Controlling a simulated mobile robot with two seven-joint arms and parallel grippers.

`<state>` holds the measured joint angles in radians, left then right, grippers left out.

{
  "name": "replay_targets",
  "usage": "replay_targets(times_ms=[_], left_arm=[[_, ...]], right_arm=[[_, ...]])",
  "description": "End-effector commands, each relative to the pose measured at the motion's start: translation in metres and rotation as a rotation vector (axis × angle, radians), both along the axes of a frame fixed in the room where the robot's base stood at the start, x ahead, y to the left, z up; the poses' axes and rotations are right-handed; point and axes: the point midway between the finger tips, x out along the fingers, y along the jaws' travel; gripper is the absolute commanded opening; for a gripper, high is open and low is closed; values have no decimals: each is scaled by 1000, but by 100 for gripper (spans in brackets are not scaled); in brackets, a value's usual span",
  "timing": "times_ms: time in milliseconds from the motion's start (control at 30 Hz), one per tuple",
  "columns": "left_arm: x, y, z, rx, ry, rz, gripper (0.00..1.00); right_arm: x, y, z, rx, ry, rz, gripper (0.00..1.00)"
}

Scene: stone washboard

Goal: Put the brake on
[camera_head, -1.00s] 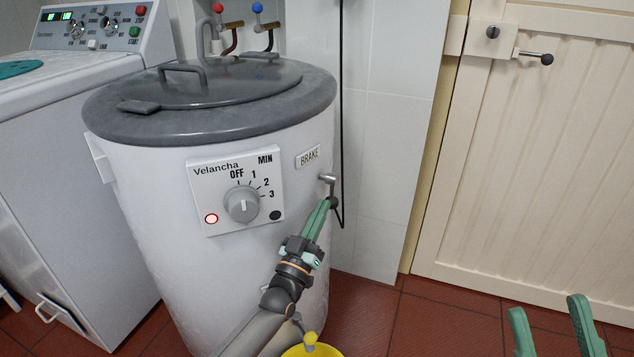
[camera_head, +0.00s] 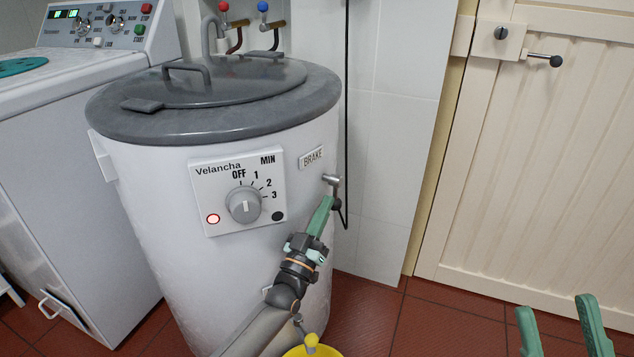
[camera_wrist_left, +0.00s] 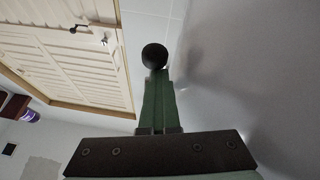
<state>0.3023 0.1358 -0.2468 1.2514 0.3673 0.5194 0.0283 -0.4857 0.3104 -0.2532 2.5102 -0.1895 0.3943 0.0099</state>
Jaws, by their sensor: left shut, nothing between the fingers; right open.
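The brake lever (camera_head: 331,181) is a metal pivot with a black ball knob, on the right side of the white spinner drum (camera_head: 160,200), just below the BRAKE label (camera_head: 311,157). The lever hangs down, its knob low. My left gripper (camera_head: 330,203) is shut and empty, its fingertips at the knob. In the left wrist view the black knob (camera_wrist_left: 154,55) sits right at the fingertips, in front of the closed fingers; I cannot tell whether they touch. My right gripper (camera_head: 556,328) is open and empty at the lower right.
The dial panel (camera_head: 238,190) with a lit red lamp is on the drum's front. A washing machine (camera_head: 75,170) stands at left. A yellow bucket (camera_head: 300,352) is below. A cream door (camera_head: 545,160) is at right. A black cable (camera_head: 346,100) hangs behind the lever.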

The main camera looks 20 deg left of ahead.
Motion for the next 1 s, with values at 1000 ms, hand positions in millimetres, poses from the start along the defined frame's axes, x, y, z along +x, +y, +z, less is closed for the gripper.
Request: replay_targets(times_ms=[1000], left_arm=[[-32, -2, -94, 0, -5, 3, 0]], right_arm=[[3, 7, -52, -34, 18, -18, 50]])
